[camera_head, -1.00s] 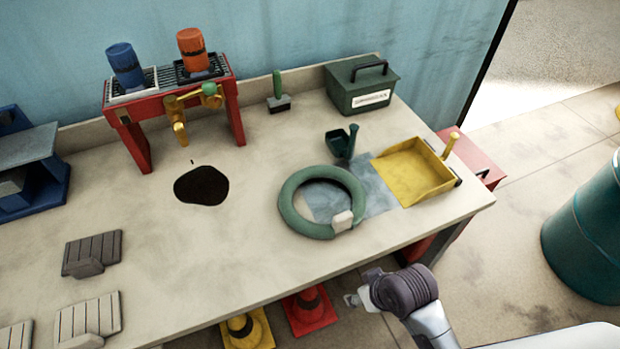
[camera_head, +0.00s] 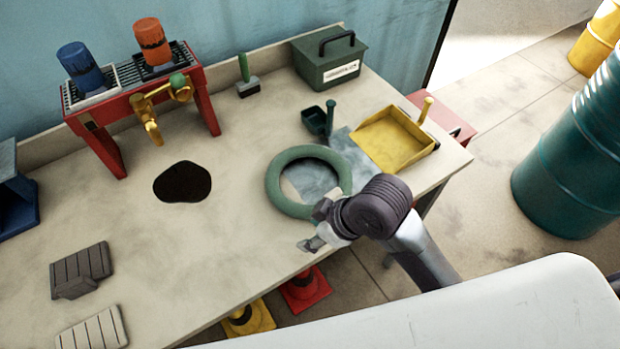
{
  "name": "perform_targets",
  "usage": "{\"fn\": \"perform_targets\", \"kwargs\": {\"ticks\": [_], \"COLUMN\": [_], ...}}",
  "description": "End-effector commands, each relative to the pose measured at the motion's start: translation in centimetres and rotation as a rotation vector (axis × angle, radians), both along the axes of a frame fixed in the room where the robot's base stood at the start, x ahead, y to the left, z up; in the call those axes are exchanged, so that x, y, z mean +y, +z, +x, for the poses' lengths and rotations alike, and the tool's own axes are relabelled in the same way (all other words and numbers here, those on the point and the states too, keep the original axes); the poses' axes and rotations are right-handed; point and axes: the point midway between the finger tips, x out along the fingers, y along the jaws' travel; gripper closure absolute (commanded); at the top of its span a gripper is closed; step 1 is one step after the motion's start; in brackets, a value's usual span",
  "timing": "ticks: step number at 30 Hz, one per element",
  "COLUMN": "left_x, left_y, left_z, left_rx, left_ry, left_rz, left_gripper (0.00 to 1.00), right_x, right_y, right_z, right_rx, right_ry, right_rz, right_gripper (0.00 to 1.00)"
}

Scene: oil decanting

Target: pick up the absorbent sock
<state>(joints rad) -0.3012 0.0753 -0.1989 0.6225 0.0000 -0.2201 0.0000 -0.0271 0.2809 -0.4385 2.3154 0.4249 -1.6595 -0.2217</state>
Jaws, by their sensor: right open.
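The absorbent sock (camera_head: 282,166) is a green ring lying flat on the bench, partly over a grey-blue stained patch. My right gripper (camera_head: 312,236) is open at the ring's front right edge, near the front of the bench. I cannot tell whether the fingers touch the ring. My left gripper is not in view.
A yellow dustpan (camera_head: 395,138) and a dark green scoop (camera_head: 317,119) lie behind the ring. A dark oil puddle (camera_head: 183,182) is to its left. A red rack (camera_head: 100,150) with two bottles and a green box (camera_head: 330,62) stand at the back. A teal drum (camera_head: 570,160) stands right.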

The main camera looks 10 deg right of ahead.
Motion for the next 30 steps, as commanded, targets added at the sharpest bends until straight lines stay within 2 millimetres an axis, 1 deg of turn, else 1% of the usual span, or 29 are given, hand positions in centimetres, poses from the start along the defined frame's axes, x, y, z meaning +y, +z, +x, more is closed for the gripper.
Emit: {"fn": "perform_targets", "kwargs": {"ticks": [1,5,6,9,11,15,18,22,24,26,28,30], "left_x": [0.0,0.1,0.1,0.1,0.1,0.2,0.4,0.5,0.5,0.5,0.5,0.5], "left_y": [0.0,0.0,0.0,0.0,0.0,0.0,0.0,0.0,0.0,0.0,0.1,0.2], "left_z": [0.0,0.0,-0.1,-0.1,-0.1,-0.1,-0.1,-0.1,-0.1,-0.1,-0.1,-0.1], "left_rx": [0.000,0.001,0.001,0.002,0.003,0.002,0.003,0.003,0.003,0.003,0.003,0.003], "left_ry": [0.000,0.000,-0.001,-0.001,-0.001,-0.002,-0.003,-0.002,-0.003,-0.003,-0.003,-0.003], "left_rz": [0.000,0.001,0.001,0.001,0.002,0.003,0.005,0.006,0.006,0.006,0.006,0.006], "left_gripper": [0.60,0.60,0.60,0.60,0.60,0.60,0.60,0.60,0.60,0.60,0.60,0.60], "right_x": [0.6,2.4,2.7,2.8,2.3,-0.1,-2.2,-4.2,-4.9,-5.2,-5.3,-5.3], "right_y": [0.8,2.7,3.4,5.0,6.0,8.5,10.3,12.3,12.9,13.1,12.7,11.7], "right_z": [0.8,2.1,2.5,3.5,4.2,5.7,6.6,7.2,7.4,7.4,7.4,7.4], "right_rx": [-0.021,-0.060,-0.071,-0.084,-0.082,-0.046,-0.005,0.041,0.058,0.066,0.073,0.074], "right_ry": [0.066,0.287,0.368,0.566,0.673,0.871,0.962,1.029,1.048,1.056,1.061,1.062], "right_rz": [-0.012,-0.058,-0.084,-0.170,-0.228,-0.368,-0.446,-0.505,-0.520,-0.526,-0.528,-0.526], "right_gripper": [0.50,0.50,0.50,0.50,0.50,0.50,0.50,0.50,0.50,0.50,0.50,0.50]}}
